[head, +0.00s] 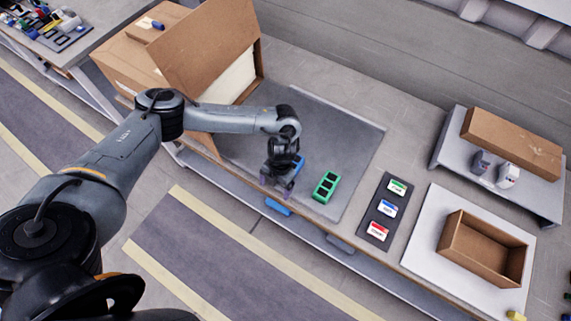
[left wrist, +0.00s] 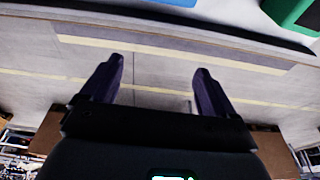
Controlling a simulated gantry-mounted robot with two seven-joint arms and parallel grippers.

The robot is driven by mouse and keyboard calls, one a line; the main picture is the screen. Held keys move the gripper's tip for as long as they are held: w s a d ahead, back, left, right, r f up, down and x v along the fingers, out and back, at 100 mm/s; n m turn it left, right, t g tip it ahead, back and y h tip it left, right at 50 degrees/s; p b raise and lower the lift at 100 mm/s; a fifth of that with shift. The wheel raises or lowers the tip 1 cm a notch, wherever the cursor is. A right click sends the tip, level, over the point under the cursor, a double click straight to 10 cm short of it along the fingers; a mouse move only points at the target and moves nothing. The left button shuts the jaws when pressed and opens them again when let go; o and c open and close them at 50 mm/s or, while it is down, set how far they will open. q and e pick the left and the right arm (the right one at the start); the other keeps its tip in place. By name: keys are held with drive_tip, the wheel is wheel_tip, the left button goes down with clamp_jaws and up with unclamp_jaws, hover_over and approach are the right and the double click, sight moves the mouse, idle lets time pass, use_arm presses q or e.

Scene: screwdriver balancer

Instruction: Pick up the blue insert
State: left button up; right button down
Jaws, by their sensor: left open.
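The blue insert (head: 299,164) lies on the dark grey mat (head: 352,150), partly hidden behind my left gripper (head: 276,185) in the head view. In the left wrist view a sliver of blue insert (left wrist: 178,2) shows at the top edge, beyond the fingers. My left gripper (left wrist: 155,75) is open with nothing between its two dark purple fingers. It is at the mat's front edge, on the near side of the blue insert. A green insert (head: 326,187) with dark slots lies to the right; its corner (left wrist: 290,12) also shows in the wrist view. My right gripper is out of view.
A dark panel (head: 375,232) with green, blue and red labels lies right of the mat. An open cardboard box (head: 452,262) sits on a white board further right. A large open carton (head: 205,50) stands behind my left arm. Bare mat lies behind the green insert.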

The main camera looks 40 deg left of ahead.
use_arm(q)
drive_tip(key=w+r+b, duration=0.1)
drive_tip(key=w, duration=0.2)
drive_tip(key=w+a+r+t, duration=0.1)
drive_tip(key=w+r, duration=0.1)
drive_tip(key=w, duration=0.1)
drive_tip(key=w+a+r+t+b, duration=0.1)
drive_tip(key=w, duration=0.2)
drive_tip(key=shift+w+a+r+b, duration=0.2)
drive_tip(key=shift+w+r+b, duration=0.1)
drive_tip(key=shift+r, duration=0.1)
drive_tip(key=shift+w+a+r+n+t, duration=0.1)
drive_tip(key=shift+w+n+t, duration=0.2)
drive_tip(key=shift+w+a+f, duration=0.1)
drive_tip(key=shift+f, duration=0.25)
wheel_tip(320, 180, down, 3)
drive_tip(key=shift+f+b, duration=0.1)
drive_tip(key=shift+b, duration=0.2)
drive_tip(key=shift+f, duration=0.65)
drive_tip(key=shift+w+f, duration=0.1)
drive_tip(key=shift+f, duration=2.25)
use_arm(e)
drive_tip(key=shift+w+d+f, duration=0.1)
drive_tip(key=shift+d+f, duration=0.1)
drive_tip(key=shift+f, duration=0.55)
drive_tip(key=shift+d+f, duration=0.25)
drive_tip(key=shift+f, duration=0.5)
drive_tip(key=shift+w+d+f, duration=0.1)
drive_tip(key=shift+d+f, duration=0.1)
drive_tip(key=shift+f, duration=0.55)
